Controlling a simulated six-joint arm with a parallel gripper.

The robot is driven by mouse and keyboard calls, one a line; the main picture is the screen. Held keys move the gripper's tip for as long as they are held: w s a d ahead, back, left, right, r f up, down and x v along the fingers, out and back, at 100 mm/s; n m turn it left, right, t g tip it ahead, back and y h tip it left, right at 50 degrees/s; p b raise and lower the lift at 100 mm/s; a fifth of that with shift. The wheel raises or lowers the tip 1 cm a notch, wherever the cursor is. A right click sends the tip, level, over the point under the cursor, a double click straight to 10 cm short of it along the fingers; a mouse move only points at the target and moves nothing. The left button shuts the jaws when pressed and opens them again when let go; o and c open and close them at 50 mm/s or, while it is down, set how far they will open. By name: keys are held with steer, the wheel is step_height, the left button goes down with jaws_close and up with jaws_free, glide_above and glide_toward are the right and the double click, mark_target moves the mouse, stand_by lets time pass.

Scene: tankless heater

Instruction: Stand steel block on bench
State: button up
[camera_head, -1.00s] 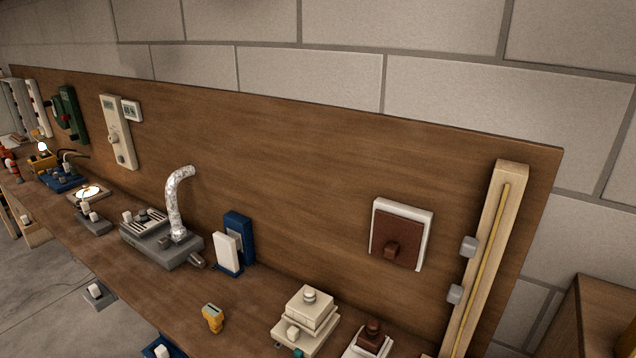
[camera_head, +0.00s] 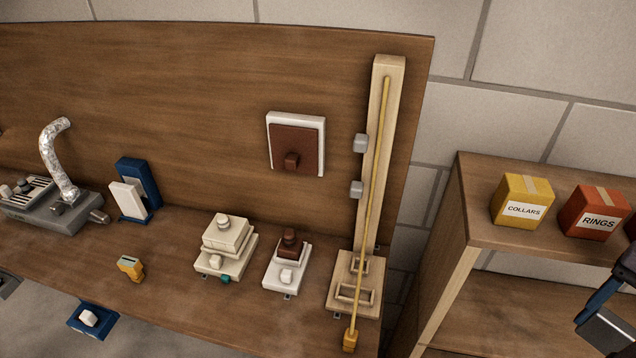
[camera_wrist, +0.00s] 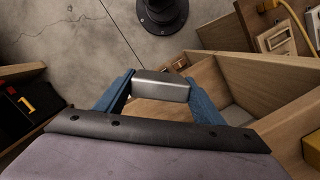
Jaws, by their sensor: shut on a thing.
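A grey steel block (camera_wrist: 162,86) is held crosswise between the two blue fingers of my gripper (camera_wrist: 160,95) in the wrist view. The jaws are shut on it. The wooden bench (camera_head: 190,310) runs along the brown backboard in the head view. It bears several devices.
A wooden shelf unit (camera_head: 485,238) stands right of the bench. It carries a yellow COLLARS box (camera_head: 521,201) and a red RINGS box (camera_head: 594,213). A cream stepped device (camera_head: 226,240), a brown-and-white device (camera_head: 288,262) and a wooden stand with yellow rod (camera_head: 357,285) occupy the bench's right end.

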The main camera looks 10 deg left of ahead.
steer(key=w+a+r+n+p, duration=0.1)
steer(key=a+r+p, duration=0.15)
steer(key=a, duration=1.05)
steer(key=w+a+r+n+p, duration=0.1)
steer(key=w+a+r+p, duration=0.15)
steer(key=a, duration=1.05)
steer(key=w+a+r+p, duration=0.2)
steer(key=w+a+p, duration=0.1)
steer(key=w+a, duration=0.3)
steer(key=w+a+f+n+b, duration=0.1)
steer(key=a+f+n+b, duration=0.2)
steer(key=a+f, duration=1.15)
steer(key=s+a+f+n, duration=0.1)
steer(key=s+a+f, duration=0.3)
steer(key=a+f, duration=0.2)
steer(key=s+a+f+n+h, duration=0.1)
steer(key=s+a+f, duration=0.3)
steer(key=a, duration=0.5)
step_height(320, 180, down, 2)
steer(key=shift+n+b, duration=0.35)
steer(key=shift+n, duration=0.15)
steer(key=b, duration=0.4)
glide_above(274, 331)
steer(key=shift+w+f, duration=0.2)
steer(key=shift+f, duration=1.3)
steer(key=shift+w+f, duration=0.15)
steer(key=shift+f, duration=1.35)
steer(key=shift+f, duration=0.5)
